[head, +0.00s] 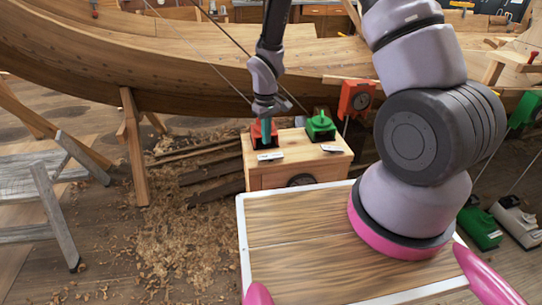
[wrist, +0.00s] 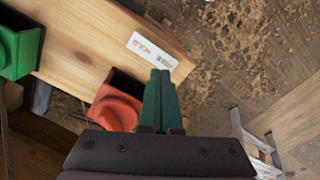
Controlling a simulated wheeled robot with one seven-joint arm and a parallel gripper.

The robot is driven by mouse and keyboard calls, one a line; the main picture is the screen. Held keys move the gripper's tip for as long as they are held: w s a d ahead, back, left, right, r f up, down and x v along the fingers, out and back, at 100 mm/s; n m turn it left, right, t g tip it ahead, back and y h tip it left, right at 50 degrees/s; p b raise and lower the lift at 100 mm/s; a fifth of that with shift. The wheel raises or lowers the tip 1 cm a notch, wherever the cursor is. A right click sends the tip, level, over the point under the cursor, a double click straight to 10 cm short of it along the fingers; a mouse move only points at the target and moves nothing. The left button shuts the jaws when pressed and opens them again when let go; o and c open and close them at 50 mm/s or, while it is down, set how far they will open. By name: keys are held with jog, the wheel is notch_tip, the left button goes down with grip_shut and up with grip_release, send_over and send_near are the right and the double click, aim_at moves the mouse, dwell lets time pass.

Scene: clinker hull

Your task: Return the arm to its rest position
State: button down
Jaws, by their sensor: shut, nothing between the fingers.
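My gripper (head: 266,136) hangs from my arm with its teal fingers pointing down, at the red holder (head: 257,141) on the left of a wooden box top. In the wrist view the two fingers (wrist: 160,78) lie side by side, closed, with nothing visible between them. The red holder (wrist: 117,108) shows just left of the fingers and is partly hidden by the gripper body. Whether the fingers touch it I cannot tell. My arm is stretched forward over the box.
The wooden box (head: 270,178) also carries a green holder (head: 320,126) and white labels. A wooden hull (head: 180,65) runs behind. A grey stepladder (head: 55,205) stands left; shavings cover the floor. Green and white tools (head: 515,220) lie right.

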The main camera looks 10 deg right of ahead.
jog(key=shift+r, duration=0.65)
jog(key=s+d+r+m+t, duration=0.1)
jog(key=d+r+m+t, duration=0.2)
jog(key=r, duration=0.9)
jog(key=s+d+r+m, duration=0.15)
jog(key=d+r, duration=0.35)
jog(key=r, duration=0.7)
jog(key=s+d+r+m+t+y, duration=0.1)
jog(key=s+d+r+m+t, duration=0.1)
jog(key=s+r, duration=0.6)
jog(key=s+d+r+m+t+y, duration=0.1)
jog(key=s+d+r+m+t, duration=0.1)
jog(key=s+r, duration=0.6)
jog(key=shift+s+d+r+m, duration=0.15)
jog(key=shift+d+m, duration=0.7)
jog(key=shift+m, duration=0.2)
